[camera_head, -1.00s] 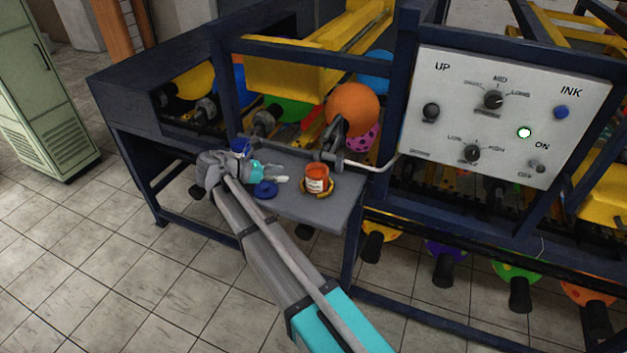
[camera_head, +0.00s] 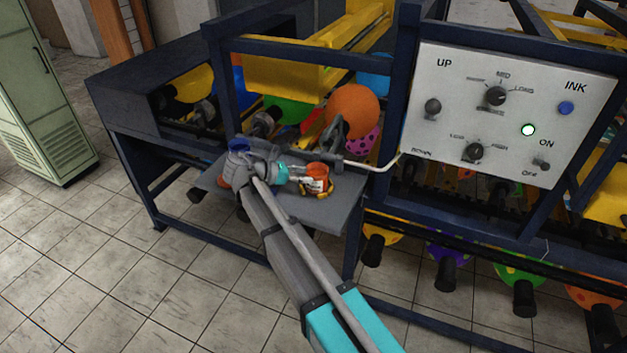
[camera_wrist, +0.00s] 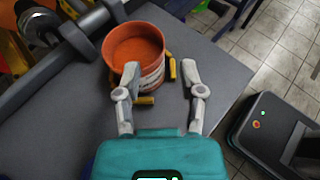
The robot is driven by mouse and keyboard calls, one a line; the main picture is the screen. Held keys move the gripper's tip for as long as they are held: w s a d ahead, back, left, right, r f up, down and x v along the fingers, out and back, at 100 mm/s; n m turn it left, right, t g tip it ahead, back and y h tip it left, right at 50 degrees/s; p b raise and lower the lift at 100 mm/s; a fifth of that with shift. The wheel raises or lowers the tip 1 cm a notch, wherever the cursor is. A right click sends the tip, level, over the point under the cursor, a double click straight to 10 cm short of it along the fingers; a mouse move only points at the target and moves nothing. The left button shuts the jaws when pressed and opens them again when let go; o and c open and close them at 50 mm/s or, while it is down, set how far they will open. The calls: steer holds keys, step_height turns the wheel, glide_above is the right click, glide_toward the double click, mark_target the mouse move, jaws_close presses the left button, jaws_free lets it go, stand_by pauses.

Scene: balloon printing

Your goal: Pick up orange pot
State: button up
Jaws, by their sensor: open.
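The orange pot (camera_head: 318,176) stands upright on the grey shelf of the machine, with a pale label on its side. In the wrist view the pot (camera_wrist: 134,50) is open at the top, with orange inside, and lies just beyond my fingertips. Small yellow pieces show around its base. My gripper (camera_head: 304,181) is right beside the pot on its left. In the wrist view my gripper (camera_wrist: 161,73) is open and empty, the left finger overlapping the pot's lower edge and the right finger clear of it. I cannot tell whether a finger touches it.
A blue pot (camera_head: 238,146) stands at the shelf's left, partly behind my arm. The grey shelf (camera_head: 335,212) is bare at its front right. A dark frame bar (camera_wrist: 75,45) runs close beside the pot. A control panel (camera_head: 505,115) stands to the right.

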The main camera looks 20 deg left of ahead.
mark_target(323, 176)
steer(key=shift+b+x, duration=0.95)
steer(key=shift+x, duration=1.65)
jaws_close()
